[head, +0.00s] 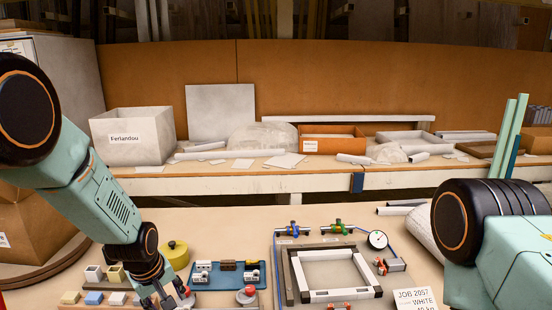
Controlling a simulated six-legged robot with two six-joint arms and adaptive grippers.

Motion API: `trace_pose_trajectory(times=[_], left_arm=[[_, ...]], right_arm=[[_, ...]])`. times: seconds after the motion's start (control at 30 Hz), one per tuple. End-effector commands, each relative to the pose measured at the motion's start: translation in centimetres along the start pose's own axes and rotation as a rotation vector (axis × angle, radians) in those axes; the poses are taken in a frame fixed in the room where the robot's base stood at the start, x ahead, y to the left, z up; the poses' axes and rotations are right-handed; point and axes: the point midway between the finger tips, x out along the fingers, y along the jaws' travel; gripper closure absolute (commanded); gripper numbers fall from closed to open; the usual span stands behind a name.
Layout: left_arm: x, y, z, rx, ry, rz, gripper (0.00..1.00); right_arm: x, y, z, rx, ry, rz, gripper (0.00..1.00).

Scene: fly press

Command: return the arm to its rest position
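My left arm comes in from the left and reaches down to the bench. Its gripper (165,296) points downward at the bottom edge, between the small coloured blocks and the blue tray. Its fingertips are partly cut off, so I cannot tell whether it is open or shut, and I see nothing clearly held. My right arm (490,235) shows only as a dark joint and pale green links at the right edge. Its gripper is out of view.
Near the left gripper are a yellow round pot (175,254), a blue tray (255,283) with small parts, and a red knob (249,290). A black and white frame (332,295) with valves and a gauge (378,240) stands to the right. A job card (415,299) lies near the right arm.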

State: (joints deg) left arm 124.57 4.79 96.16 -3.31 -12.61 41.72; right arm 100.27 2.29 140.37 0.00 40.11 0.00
Motion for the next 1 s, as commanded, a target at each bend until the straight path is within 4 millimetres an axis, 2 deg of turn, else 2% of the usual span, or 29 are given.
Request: trace_pose_trajectory(times=[0.03, 0.17, 0.3, 0.4, 0.6, 0.7, 0.8, 1.0], left_arm=[[1.4, -1.0, 1.4, 0.063, 0.005, 0.008, 0.49], [4.9, -4.3, 5.8, 0.261, 0.031, 0.031, 0.49], [8.4, -9.4, 12.0, 0.471, 0.036, 0.028, 0.49], [10.0, -13.6, 16.9, 0.591, 0.015, 0.009, 0.49], [11.2, -21.8, 26.1, 0.709, -0.101, -0.05, 0.49], [11.2, -24.8, 29.4, 0.707, -0.182, -0.084, 0.49], [11.8, -26.8, 31.5, 0.707, -0.238, -0.107, 0.49], [12.1, -27.5, 32.3, 0.705, -0.259, -0.116, 0.49]], right_arm=[[0.5, 0.0, 0.0, 0.0, 0.0, 0.0, 0.66], [1.7, 0.0, 0.0, 0.0, 0.0, 0.0, 0.66], [3.5, 0.0, 0.0, 0.0, 0.0, 0.0, 0.66], [4.9, 0.0, 0.0, 0.0, 0.0, 0.0, 0.66], [7.6, 0.1, 0.0, 0.0, 0.0, 0.0, 0.66], [8.5, 0.1, 0.0, 0.0, -0.001, 0.0, 0.66], [9.4, 0.1, 0.0, 0.0, -0.001, 0.0, 0.66], [9.6, 0.1, 0.0, 0.0, -0.001, 0.0, 0.66]])
